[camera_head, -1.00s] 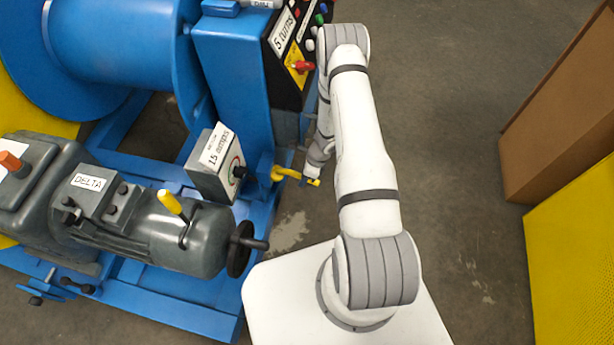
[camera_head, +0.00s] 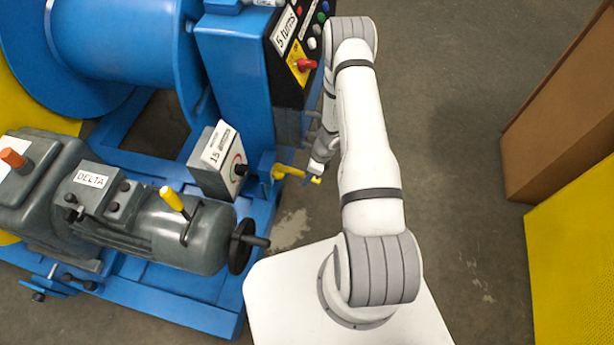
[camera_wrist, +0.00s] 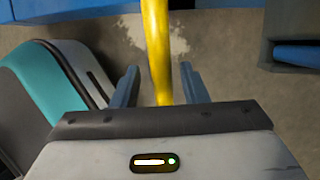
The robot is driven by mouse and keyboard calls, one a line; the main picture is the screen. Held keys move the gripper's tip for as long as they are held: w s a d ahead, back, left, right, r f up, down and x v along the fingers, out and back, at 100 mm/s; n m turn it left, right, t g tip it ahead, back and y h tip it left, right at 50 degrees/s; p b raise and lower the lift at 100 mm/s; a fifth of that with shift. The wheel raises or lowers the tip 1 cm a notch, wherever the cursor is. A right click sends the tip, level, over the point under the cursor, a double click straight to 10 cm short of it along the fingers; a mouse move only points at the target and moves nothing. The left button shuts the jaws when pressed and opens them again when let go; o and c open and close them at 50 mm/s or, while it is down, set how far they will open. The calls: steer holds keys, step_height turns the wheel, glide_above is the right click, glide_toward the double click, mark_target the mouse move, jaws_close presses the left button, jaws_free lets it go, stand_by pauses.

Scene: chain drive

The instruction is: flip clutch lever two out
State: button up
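A yellow lever (camera_head: 291,171) sticks out to the right from a blue bracket at the frame's right edge. No label naming it lever two can be read. In the wrist view it is a yellow bar (camera_wrist: 158,50) running down between my two blue fingers. My gripper (camera_head: 313,177) is at the lever's outer end. In the wrist view my gripper (camera_wrist: 160,85) is open around the bar, with a gap on each side. The bar's lower end is hidden behind the gripper body.
A grey box with a dial (camera_head: 219,165) stands just left of the lever. A grey motor (camera_head: 190,235) with a shorter yellow lever (camera_head: 173,201) and handwheel (camera_head: 243,246) is farther left. The control panel (camera_head: 292,45) stands above. Floor at right is clear up to a brown box (camera_head: 560,120).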

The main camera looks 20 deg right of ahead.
steer(key=p+v, duration=0.1)
steer(key=v, duration=0.5)
steer(key=shift+r, duration=0.15)
steer(key=shift+s, duration=0.1)
